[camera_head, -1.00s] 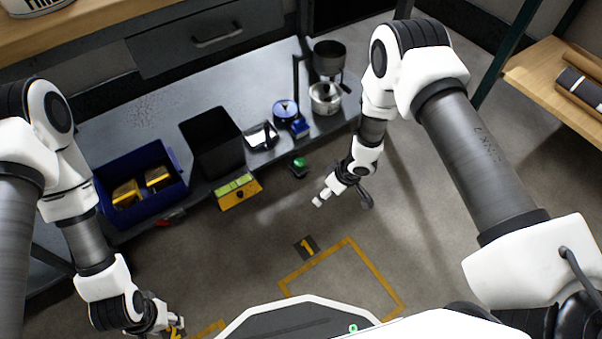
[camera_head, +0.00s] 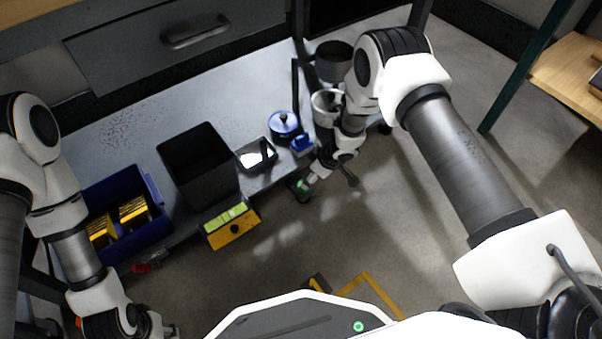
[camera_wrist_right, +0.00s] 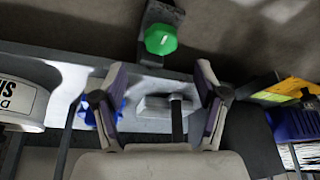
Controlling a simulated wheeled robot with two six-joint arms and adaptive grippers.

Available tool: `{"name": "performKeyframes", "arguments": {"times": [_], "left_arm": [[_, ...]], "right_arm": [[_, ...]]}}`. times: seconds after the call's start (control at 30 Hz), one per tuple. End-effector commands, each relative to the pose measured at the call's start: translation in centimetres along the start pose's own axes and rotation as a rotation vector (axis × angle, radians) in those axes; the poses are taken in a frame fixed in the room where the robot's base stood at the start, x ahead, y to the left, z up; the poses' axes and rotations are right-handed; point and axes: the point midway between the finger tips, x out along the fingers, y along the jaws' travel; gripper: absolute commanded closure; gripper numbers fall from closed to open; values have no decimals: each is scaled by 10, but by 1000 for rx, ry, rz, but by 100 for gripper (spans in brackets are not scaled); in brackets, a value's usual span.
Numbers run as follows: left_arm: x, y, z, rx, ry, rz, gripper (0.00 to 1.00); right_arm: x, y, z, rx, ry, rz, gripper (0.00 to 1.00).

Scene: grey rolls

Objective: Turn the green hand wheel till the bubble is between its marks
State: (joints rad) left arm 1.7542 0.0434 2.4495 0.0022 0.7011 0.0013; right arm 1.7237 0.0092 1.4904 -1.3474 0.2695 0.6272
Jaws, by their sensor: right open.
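The green hand wheel (camera_head: 303,187) sits at the bench's front edge, partly hidden by my right gripper in the head view. It shows whole as a green knob on a dark bracket in the right wrist view (camera_wrist_right: 161,39). My right gripper (camera_wrist_right: 162,78) is open and empty, with the wheel beyond its fingertips and apart from them in that view. In the head view my right gripper (camera_head: 312,179) is close beside the wheel. A yellow block with a green strip (camera_head: 232,225), apparently the level, hangs at the bench front; its bubble is too small to see. My left gripper (camera_head: 165,328) is at the bottom edge, its fingers unclear.
The grey bench (camera_head: 115,130) carries a black bin (camera_head: 198,165), a blue crate (camera_head: 155,190) with yellow items, a small scale-like device (camera_head: 257,155), a blue round object (camera_head: 285,124) and a pot-like apparatus (camera_head: 333,62).

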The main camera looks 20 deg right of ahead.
Motion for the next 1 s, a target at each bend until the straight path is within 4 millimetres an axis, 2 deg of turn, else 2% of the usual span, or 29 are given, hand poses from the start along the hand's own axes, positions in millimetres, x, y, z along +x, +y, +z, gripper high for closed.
{"name": "performKeyframes", "arguments": {"times": [0.03, 0.2, 0.3, 0.43, 0.67, 0.8, 0.83, 1.0], "left_arm": [[10, 0, 0, -1, -1, 0, 54], [33, -1, 0, -5, 1, -1, 54], [43, -1, -2, -5, 6, -1, 54], [47, -1, -4, -4, 12, -2, 54], [46, -1, -4, -3, 13, -2, 54], [46, -1, -4, -4, 12, -2, 54], [46, -1, -4, -4, 12, -2, 54], [46, -1, -4, -4, 12, -2, 54]], "right_arm": [[13, -1, 3, -1, -1, -1, 27], [49, -1, 4, -3, 0, -1, 27], [64, 0, 3, -1, 1, 0, 27], [73, 0, 1, -1, 0, 0, 27], [72, 0, 0, 1, 0, 0, 27], [71, 0, 0, 1, 0, 0, 77], [71, 0, 0, 1, 0, 0, 86], [71, 0, 0, 1, 0, 0, 86]]}}
